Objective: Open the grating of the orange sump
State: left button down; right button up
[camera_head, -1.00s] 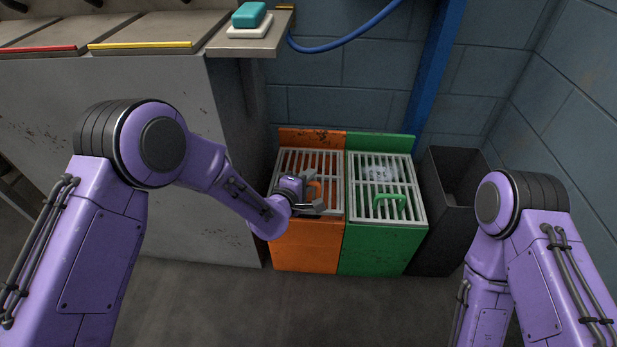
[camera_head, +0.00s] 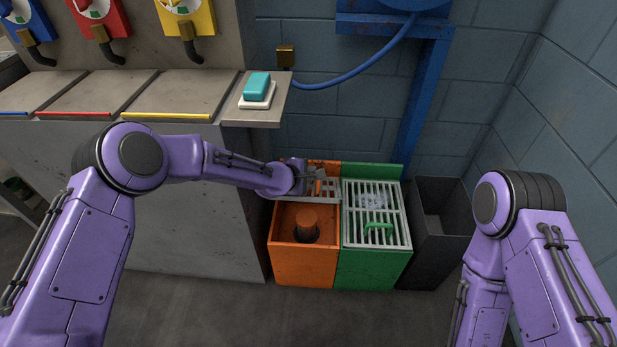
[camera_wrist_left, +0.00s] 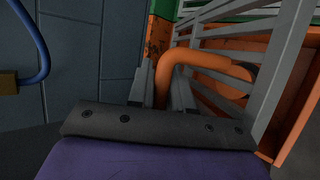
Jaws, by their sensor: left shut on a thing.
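The green sump (camera_head: 372,268) stands against the orange one's right side, its grating (camera_head: 375,205) down. A dark bin (camera_head: 438,250) is right of it. A ledge with a teal soap-like block (camera_head: 256,86) juts out above left. The front floor is clear.

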pick_arm(q)
jog(key=shift+w+a+r, duration=0.1)
jog(key=shift+w+r, duration=0.1)
jog(key=c, duration=1.1)
grip_release()
jog(key=shift+f, duration=0.1)
jog(key=p+v, duration=0.2)
jog(key=v, duration=0.8)
jog(key=shift+p, duration=0.3)
jog(key=shift+s+a, duration=0.1)
jog(key=shift+s, duration=0.1)
